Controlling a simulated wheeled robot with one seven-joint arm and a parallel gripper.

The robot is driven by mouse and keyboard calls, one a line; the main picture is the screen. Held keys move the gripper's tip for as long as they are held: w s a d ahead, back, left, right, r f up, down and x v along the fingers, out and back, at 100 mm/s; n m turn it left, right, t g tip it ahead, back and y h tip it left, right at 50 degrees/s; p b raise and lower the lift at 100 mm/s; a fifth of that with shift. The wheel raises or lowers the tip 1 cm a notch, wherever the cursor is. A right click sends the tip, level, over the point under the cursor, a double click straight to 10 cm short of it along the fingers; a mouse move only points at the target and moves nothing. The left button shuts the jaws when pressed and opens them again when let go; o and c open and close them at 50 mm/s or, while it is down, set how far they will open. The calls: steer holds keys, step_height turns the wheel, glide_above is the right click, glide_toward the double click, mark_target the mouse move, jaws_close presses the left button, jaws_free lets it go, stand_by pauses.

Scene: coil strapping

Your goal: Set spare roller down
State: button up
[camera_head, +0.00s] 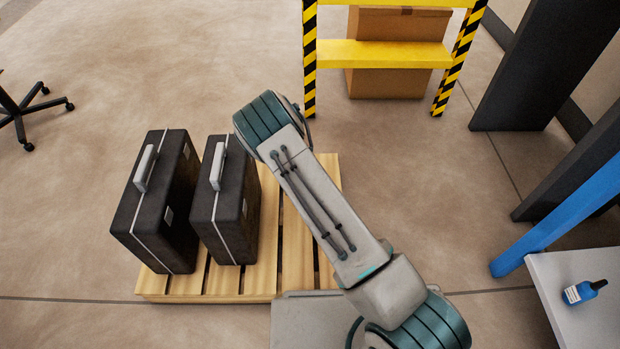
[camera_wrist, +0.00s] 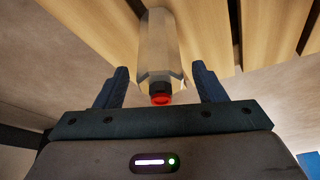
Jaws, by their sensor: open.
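In the wrist view, a grey faceted cylinder with a black and red end (camera_wrist: 159,45), which looks like the spare roller, lies against the wooden slats of a pallet. My gripper (camera_wrist: 160,79) is open, with one blue finger on each side of the red end. I see a gap on both sides, so the fingers do not appear to grip it. I cannot tell whether the roller rests fully on the slats. In the head view the pallet (camera_head: 292,240) shows, but my arm hides my gripper and the roller.
Two dark cases with grey handles, a left one (camera_head: 157,210) and a right one (camera_head: 226,215), stand on the pallet's left part. A yellow rack (camera_head: 385,54) with a cardboard box (camera_head: 392,84) stands behind. A table (camera_head: 585,315) at right holds a blue bottle (camera_head: 583,291).

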steer(key=p+v, duration=0.2)
steer(key=v, duration=0.6)
steer(key=shift+r+p, duration=0.3)
steer(key=s+d+r+n+g+y, duration=0.15)
steer(key=s+r, duration=0.25)
steer(key=r, duration=0.4)
steer(key=s+d+r+y, duration=0.15)
steer(key=s+r, duration=0.25)
steer(key=r, duration=0.4)
steer(key=s+d+r+g+y, duration=0.1)
steer(key=s+d+r, duration=0.2)
steer(key=r, duration=0.5)
steer(key=s+d+r+n+h, duration=0.1)
steer(key=s+d+r, duration=0.3)
steer(key=s, duration=0.5)
steer(key=s+d+r+n+h, duration=0.1)
steer(key=s+d+r, duration=0.3)
steer(key=s, duration=0.6)
step_height(320, 180, up, 2)
steer(key=shift+r+n, duration=0.1)
steer(key=shift+n, duration=0.45)
steer(key=shift+d+g, duration=0.1)
steer(key=shift+g, duration=0.15)
